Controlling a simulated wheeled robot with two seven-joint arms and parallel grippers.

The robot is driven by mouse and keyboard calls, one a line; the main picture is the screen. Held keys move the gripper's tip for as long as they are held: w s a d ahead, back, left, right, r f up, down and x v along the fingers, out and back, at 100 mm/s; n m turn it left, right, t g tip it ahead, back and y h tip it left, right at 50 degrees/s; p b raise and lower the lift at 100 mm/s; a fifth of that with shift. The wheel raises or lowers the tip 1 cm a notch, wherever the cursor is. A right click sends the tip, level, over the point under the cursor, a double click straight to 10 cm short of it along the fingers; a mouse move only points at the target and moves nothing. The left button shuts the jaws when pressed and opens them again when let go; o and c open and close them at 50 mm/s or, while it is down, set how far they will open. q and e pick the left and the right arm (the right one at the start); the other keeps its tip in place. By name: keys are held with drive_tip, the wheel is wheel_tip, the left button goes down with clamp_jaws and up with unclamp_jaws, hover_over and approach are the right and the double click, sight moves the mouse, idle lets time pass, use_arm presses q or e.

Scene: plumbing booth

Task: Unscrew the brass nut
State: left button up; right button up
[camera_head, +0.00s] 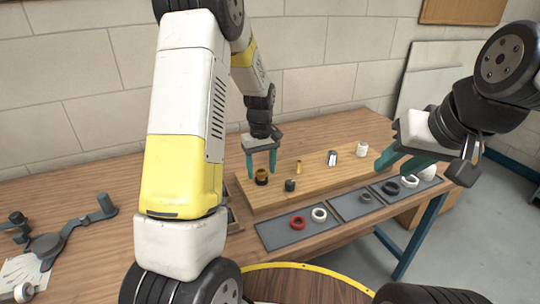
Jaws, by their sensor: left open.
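The brass nut (262,173) sits on a dark fitting that stands at the left part of the wooden board (320,181). My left gripper (262,174) points down with its teal fingers apart, one on each side of the nut. I cannot tell whether either finger touches it. My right gripper (390,169) is open and empty, with its teal fingers pointing left above the right end of the board.
On the board stand a dark fitting (290,185), a thin brass piece (299,166), a black-and-white fitting (332,158) and a white fitting (362,149). Grey trays in front hold a red ring (298,222), a white ring (319,214) and others. A dark tool (72,230) lies left.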

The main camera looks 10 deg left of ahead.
use_arm(q)
drive_tip(key=shift+c, duration=0.2)
clamp_jaws()
drive_tip(key=n, duration=0.8)
drive_tip(key=shift+r, duration=0.1)
drive_tip(key=n, duration=0.8)
drive_tip(key=shift+r+n, duration=0.1)
drive_tip(key=shift+n, duration=0.2)
drive_tip(key=o, duration=0.8)
unclamp_jaws()
